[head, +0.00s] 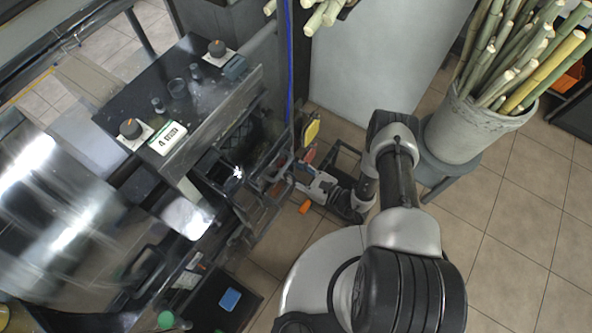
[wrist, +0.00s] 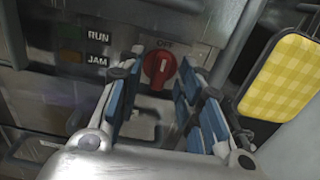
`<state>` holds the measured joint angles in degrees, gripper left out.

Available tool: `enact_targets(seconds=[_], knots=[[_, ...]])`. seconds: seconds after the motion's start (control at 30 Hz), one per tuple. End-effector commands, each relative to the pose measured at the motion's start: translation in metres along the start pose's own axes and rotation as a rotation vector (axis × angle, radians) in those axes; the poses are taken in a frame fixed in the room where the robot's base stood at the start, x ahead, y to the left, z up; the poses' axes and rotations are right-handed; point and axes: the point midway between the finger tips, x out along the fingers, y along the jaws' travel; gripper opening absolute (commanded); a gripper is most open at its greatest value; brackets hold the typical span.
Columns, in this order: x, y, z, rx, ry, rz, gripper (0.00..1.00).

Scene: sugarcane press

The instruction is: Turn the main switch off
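The main switch (wrist: 159,69) is a red rotary knob on a pale plate in the wrist view, with the word OFF printed above it. A light line on the knob stands close to upright, tilted slightly. My gripper (wrist: 156,88) is open in the wrist view, its blue-padded fingers either side of the line to the knob. I cannot tell whether the fingers touch the knob. In the head view my gripper (head: 292,176) is low beside the machine's side, and the switch is hidden there.
RUN (wrist: 98,37) and JAM (wrist: 97,62) labels sit left of the knob. A yellow checked pad (wrist: 284,75) hangs close on the right. In the head view, a bucket of cane (head: 460,128) stands on a stool at the right. The tiled floor (head: 510,240) at lower right is clear.

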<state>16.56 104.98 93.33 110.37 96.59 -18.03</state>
Motion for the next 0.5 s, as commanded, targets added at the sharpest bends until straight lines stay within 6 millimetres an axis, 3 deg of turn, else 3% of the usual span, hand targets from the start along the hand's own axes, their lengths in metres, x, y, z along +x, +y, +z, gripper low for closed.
enact_targets(seconds=[0.17,0.5], knots=[[-0.017,-0.002,0.0,0.002,0.001,-0.005,0.33],[-0.081,-0.002,0.0,0.001,0.001,-0.009,0.33]])
